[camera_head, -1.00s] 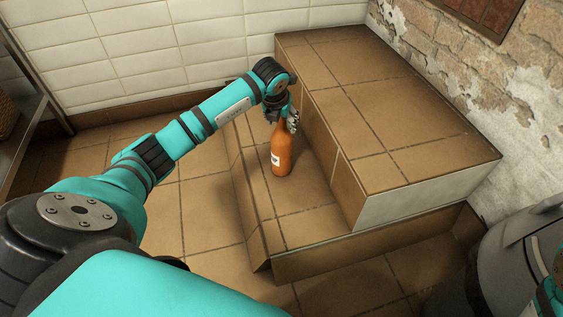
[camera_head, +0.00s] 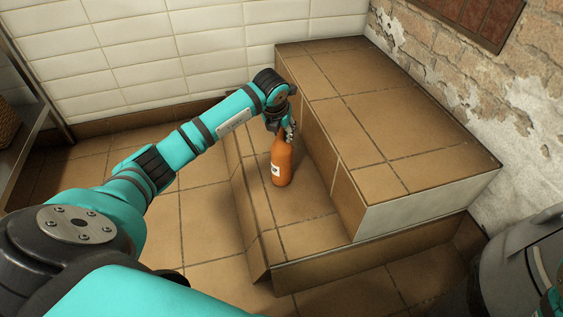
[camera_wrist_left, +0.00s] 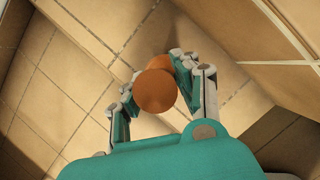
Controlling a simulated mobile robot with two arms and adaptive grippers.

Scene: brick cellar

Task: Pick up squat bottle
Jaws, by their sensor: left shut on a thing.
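The squat bottle (camera_head: 282,165) is orange-brown with a white label and stands upright over the low tiled step in the head view. I cannot tell whether its base touches the step. My left gripper (camera_head: 285,131) is shut on the bottle's upper part from above, and its fingers partly hide the neck. In the left wrist view the bottle (camera_wrist_left: 155,91) is seen from the top, between the two fingers of the left gripper (camera_wrist_left: 154,80). My right gripper is not in view.
The low brown tiled step (camera_head: 300,237) has free room in front of the bottle. A higher tiled block (camera_head: 400,125) rises close on the right. White wall tiles (camera_head: 180,45) stand behind, and a shelf (camera_head: 38,128) stands at the far left.

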